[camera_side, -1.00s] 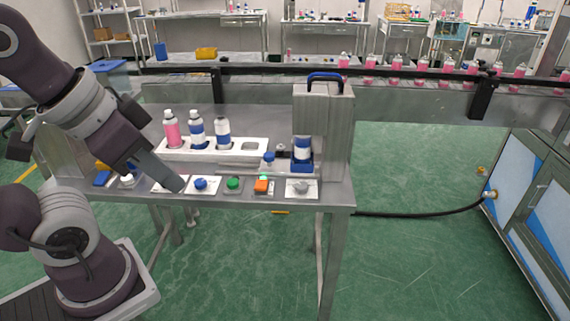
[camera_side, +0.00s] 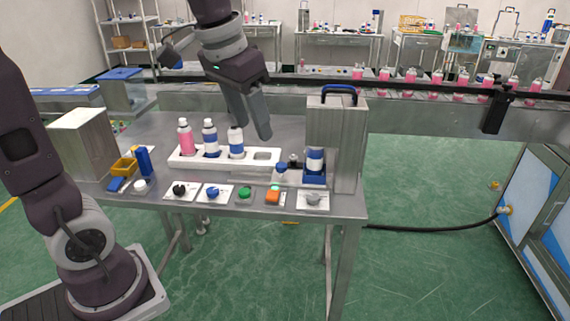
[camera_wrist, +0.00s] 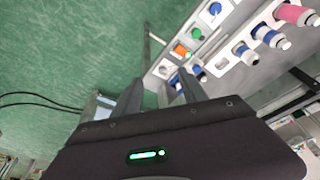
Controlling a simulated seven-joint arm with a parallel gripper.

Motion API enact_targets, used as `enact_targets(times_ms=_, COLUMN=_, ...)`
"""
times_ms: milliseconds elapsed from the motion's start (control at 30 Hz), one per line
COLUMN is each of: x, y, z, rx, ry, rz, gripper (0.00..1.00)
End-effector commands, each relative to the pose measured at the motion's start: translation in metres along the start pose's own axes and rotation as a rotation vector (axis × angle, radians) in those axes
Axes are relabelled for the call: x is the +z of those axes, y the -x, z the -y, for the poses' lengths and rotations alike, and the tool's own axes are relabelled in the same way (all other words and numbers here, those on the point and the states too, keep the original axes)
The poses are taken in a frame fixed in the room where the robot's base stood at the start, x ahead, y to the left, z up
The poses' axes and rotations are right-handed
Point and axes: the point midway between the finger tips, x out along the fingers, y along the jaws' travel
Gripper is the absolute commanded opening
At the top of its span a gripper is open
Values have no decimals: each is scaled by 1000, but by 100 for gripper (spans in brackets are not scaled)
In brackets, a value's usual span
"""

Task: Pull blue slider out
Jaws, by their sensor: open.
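In the side view, the blue slider (camera_side: 316,180) sits low in the opening of the metal crimping machine (camera_side: 337,118), at the machine's left side. A blue-and-white can (camera_side: 315,160) stands upright on it. My gripper (camera_side: 256,132) is open and empty, pointing down above the right part of the white bottle rack, left of the machine and higher than the slider. In the wrist view, the open fingers (camera_wrist: 158,82) show with nothing between them. The slider cannot be made out clearly there.
The white rack (camera_side: 250,165) holds a pink bottle (camera_side: 186,136) and two blue-and-white bottles, with an empty slot at its right end. A small blue-capped piece (camera_side: 281,170) stands between rack and machine. Several knobs and buttons line the front edge, including a green button (camera_side: 245,192).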

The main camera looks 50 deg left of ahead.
Motion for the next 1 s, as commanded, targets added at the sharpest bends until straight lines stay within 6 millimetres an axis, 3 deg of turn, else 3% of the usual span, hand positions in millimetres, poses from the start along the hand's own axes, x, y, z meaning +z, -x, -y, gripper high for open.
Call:
enact_targets(times_ms=33, x=-32, y=-21, z=16, rx=-4, ry=16, rz=50, gripper=50)
enact_targets(times_ms=133, x=-85, y=-73, z=53, rx=-6, ry=37, rz=137, gripper=50)
enact_targets(times_ms=200, x=-109, y=-115, z=79, rx=-2, ry=49, rz=193, gripper=50)
enact_targets(times_ms=300, x=-126, y=-164, z=107, rx=5, ry=58, rz=248, gripper=50)
enact_targets(times_ms=467, x=-129, y=-197, z=122, rx=10, ry=59, rz=290, gripper=50)
enact_targets(times_ms=800, x=-113, y=-251, z=121, rx=12, ry=57, rz=296, gripper=50)
enact_targets(times_ms=1000, x=-109, y=-267, z=120, rx=11, ry=57, rz=293, gripper=50)
